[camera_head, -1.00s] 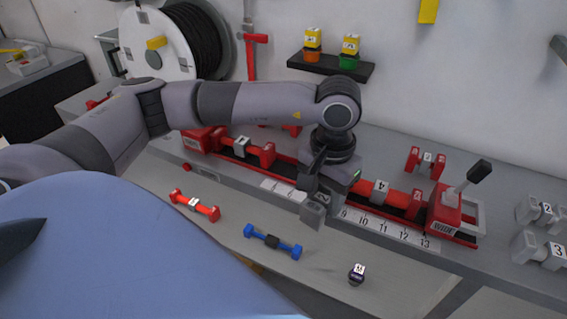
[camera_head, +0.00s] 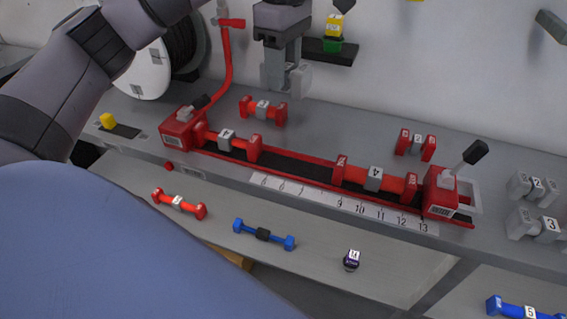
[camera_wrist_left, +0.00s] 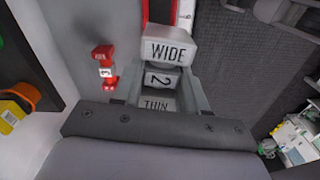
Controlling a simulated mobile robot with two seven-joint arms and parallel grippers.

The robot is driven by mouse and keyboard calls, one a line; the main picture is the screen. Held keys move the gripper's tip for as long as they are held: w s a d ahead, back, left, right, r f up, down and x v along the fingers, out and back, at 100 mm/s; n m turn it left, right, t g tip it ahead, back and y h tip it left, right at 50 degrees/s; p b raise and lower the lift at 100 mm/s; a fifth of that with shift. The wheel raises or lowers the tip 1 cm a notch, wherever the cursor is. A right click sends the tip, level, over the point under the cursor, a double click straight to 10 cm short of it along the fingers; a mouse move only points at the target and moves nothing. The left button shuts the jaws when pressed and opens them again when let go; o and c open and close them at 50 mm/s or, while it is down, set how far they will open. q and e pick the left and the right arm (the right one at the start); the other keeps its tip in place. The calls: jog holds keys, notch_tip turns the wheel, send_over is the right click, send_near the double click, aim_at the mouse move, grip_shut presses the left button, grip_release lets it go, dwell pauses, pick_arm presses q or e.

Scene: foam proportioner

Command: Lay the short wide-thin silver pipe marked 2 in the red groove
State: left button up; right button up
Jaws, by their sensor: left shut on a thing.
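My left gripper (camera_head: 285,80) is shut on a short silver pipe (camera_head: 299,80), held in the air behind the rail near the wall. In the left wrist view the pipe (camera_wrist_left: 160,78) shows a "WIDE" end, a "2" label and a "THIN" end between the fingers (camera_wrist_left: 162,95). The red groove is the dark channel (camera_head: 297,170) with red edges on the bench. In it lie a red pipe (camera_head: 226,140) at the left and a red pipe marked 4 (camera_head: 374,178) at the right, with an empty stretch between. My right gripper is not in view.
Lever clamps (camera_head: 183,128) (camera_head: 440,193) stand at both ends of the rail. A red pipe (camera_head: 263,110) and a short red one (camera_head: 416,144) lie behind it. A shelf (camera_head: 333,55) is on the wall near my gripper.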

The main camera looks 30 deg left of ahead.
pick_arm(q)
jog(key=shift+a+r+n, duration=0.3)
jog(key=shift+r+n, duration=0.35)
jog(key=shift+n, duration=0.15)
notch_tip(320, 180, down, 20)
jog(key=shift+r, duration=0.15)
jog(key=shift+b, duration=0.35)
jog(key=o, duration=1.2)
jog(key=shift+c, duration=0.2)
notch_tip(320, 180, up, 12)
jog(key=shift+b, duration=0.3)
